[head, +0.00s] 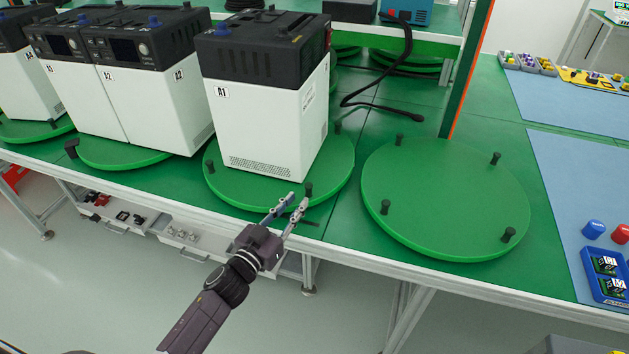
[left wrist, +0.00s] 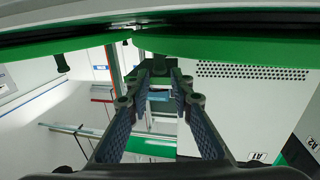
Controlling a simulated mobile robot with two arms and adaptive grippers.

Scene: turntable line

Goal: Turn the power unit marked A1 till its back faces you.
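The power unit A1 (head: 255,120) is white with a black top and stands upright on a round green turntable (head: 223,191). A white side with the A1 label and a vent low down faces me. It also shows in the left wrist view (left wrist: 240,115), upside down, with its vent and label. Dark pegs stand on the turntable rim; the near right peg (head: 308,190) is close to my left gripper (head: 290,206). That gripper also shows in the left wrist view (left wrist: 160,85), fingers apart. I cannot tell whether it touches the peg. My right gripper is not in view.
Units A2 (head: 158,105) and A3 (head: 35,85) stand to the left. An empty turntable (head: 440,200) with several pegs lies right of A1. A black cable (head: 385,105) lies behind. The bench's front edge runs just below the turntables. Small parts lie on blue mats at right.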

